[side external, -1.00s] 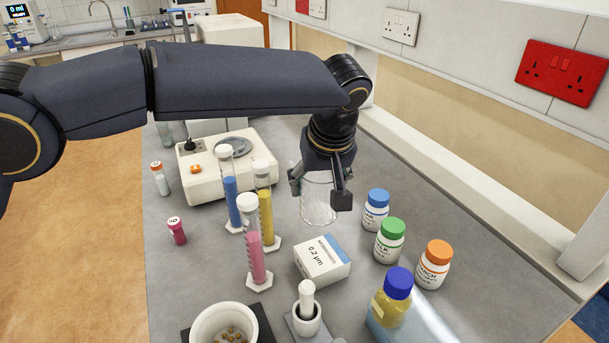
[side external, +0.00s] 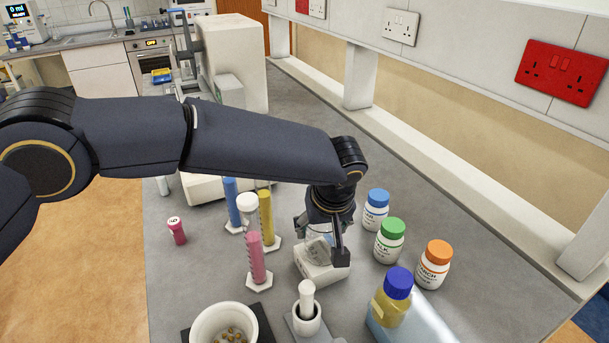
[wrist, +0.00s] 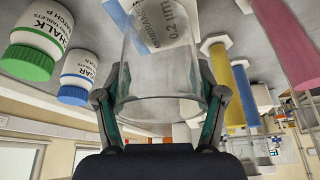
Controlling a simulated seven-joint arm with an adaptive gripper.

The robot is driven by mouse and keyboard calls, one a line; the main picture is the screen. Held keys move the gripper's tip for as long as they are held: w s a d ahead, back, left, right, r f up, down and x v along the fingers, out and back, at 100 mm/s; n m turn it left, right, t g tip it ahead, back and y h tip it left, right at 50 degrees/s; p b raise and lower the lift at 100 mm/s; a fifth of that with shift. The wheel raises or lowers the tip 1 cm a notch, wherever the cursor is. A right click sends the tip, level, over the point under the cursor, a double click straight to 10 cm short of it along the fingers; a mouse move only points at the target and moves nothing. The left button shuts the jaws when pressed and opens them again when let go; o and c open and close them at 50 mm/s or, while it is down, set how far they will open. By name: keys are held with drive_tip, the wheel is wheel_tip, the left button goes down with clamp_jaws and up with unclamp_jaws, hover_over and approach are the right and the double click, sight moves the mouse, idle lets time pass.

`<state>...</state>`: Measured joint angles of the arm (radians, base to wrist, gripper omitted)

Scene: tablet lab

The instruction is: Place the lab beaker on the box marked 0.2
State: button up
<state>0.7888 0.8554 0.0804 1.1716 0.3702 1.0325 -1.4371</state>
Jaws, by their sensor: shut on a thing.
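My gripper (side external: 320,242) is shut on the clear glass lab beaker (side external: 318,250), with a finger on each side of it. The beaker is over the white box marked 0.2 (side external: 310,274). The wrist view shows the beaker (wrist: 160,85) between the two fingers (wrist: 162,108), with box lettering showing through the glass near the top edge. I cannot tell whether the beaker's base touches the box. My gripper and the beaker hide part of the box top.
Pink (side external: 255,258), blue (side external: 231,200) and yellow (side external: 266,216) cylinders stand left of the box. Blue-capped (side external: 376,209), green-capped (side external: 390,240) and orange-capped (side external: 433,264) bottles stand right. A mortar with pestle (side external: 306,318) and a blue-lidded bottle (side external: 392,297) are in front.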

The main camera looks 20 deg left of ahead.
drive_tip(key=shift+f, duration=0.1)
drive_tip(key=o, duration=1.2)
